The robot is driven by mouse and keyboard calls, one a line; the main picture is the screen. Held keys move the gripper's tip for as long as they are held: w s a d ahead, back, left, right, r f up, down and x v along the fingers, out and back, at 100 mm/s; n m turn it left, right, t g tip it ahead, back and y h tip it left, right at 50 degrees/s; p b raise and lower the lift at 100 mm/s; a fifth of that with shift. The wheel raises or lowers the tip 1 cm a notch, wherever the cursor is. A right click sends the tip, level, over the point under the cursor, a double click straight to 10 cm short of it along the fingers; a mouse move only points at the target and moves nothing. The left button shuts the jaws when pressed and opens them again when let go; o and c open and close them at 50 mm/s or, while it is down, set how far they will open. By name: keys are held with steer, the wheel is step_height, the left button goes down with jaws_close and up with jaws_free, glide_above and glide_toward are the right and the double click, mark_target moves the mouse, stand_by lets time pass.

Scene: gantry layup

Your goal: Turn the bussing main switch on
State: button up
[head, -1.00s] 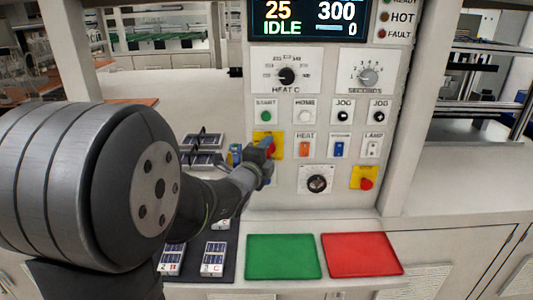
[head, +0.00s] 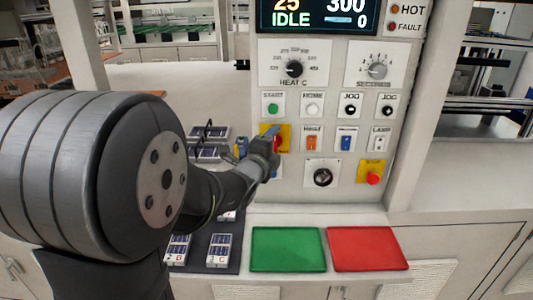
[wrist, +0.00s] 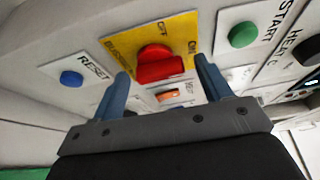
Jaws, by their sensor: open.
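The bussing main switch is a red rotary handle (wrist: 158,64) on a yellow plate (wrist: 180,30) with OFF and ON marks. In the wrist view my gripper (wrist: 163,68) is open, with one blue finger on each side of the red handle. I cannot tell whether the fingers touch it. In the head view my gripper (head: 268,148) is at the panel and hides most of the switch; part of the yellow plate (head: 286,132) shows beside it.
A blue RESET button (wrist: 71,78) and a green START button (wrist: 243,35) flank the switch. An orange HEAT rocker (head: 312,143) is to its right, and a red button on a yellow plate (head: 373,178) is lower right. Green (head: 288,249) and red (head: 368,248) mats lie below.

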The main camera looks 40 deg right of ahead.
steer(key=v, duration=1.7)
steer(key=x, duration=1.7)
steer(key=n+t, duration=0.2)
steer(key=n, duration=0.3)
steer(key=n+t+h, duration=0.1)
steer(key=n+t, duration=0.1)
steer(key=n, duration=0.3)
steer(key=n+t, duration=0.2)
steer(key=n, duration=0.4)
steer(key=shift+d+f, duration=0.1)
steer(key=shift+f, duration=0.2)
stand_by(1.4)
steer(key=shift+o, duration=0.2)
